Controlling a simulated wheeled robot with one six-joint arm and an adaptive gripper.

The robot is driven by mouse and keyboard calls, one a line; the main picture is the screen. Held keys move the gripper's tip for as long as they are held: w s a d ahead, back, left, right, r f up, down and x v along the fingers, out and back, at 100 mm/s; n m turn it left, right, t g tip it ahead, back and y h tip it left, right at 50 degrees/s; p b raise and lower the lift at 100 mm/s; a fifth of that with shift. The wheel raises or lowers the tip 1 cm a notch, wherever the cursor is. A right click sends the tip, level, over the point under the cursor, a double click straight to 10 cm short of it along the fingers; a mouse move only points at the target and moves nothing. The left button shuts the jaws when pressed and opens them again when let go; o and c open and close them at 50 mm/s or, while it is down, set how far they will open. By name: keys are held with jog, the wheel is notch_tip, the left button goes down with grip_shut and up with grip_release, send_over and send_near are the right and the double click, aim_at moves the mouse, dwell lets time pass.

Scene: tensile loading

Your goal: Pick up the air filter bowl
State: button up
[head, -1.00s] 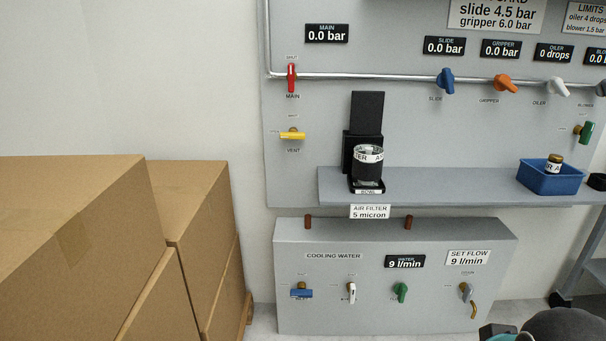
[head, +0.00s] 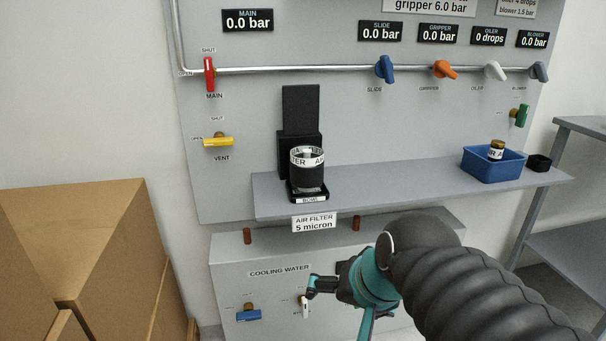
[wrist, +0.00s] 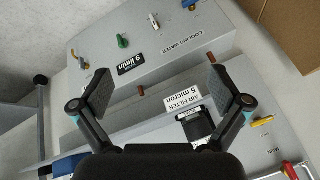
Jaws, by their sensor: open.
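The air filter bowl (head: 308,172) is a dark, clear-walled cup with a white lettered band near its top. It stands upright in a black holder labelled BOWL (head: 310,199) on the grey shelf (head: 400,190). In the wrist view a black part by the BOWL label (wrist: 198,124) shows near the right finger; the bowl is mostly hidden there. My gripper (head: 318,287) is below and in front of the shelf, in front of the cooling water box. In the wrist view my gripper (wrist: 160,88) has its two fingers wide apart with nothing between them.
A blue bin (head: 490,167) with a gold-capped jar (head: 497,150) sits on the shelf's right, beside a small black cup (head: 539,163). Valve handles, including a yellow one (head: 217,142), stick out of the panel. Cardboard boxes (head: 85,230) stand at left.

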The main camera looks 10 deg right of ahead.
jog(key=w+r+m+t+y+b, duration=0.1)
jog(key=w+r+m+y+b, duration=0.1)
jog(key=w+m, duration=0.5)
jog(key=m+t+y+b, duration=0.2)
jog(key=m+t+b, duration=0.3)
jog(key=m, duration=1.5)
send_near(317, 166)
jog(key=f+t, duration=0.1)
jog(key=x, duration=0.8)
jog(key=shift+w+a, duration=0.15)
jog(key=shift+a, duration=0.15)
jog(key=shift+x, duration=2.7)
jog(key=shift+f, duration=0.1)
jog(key=c, duration=1.2)
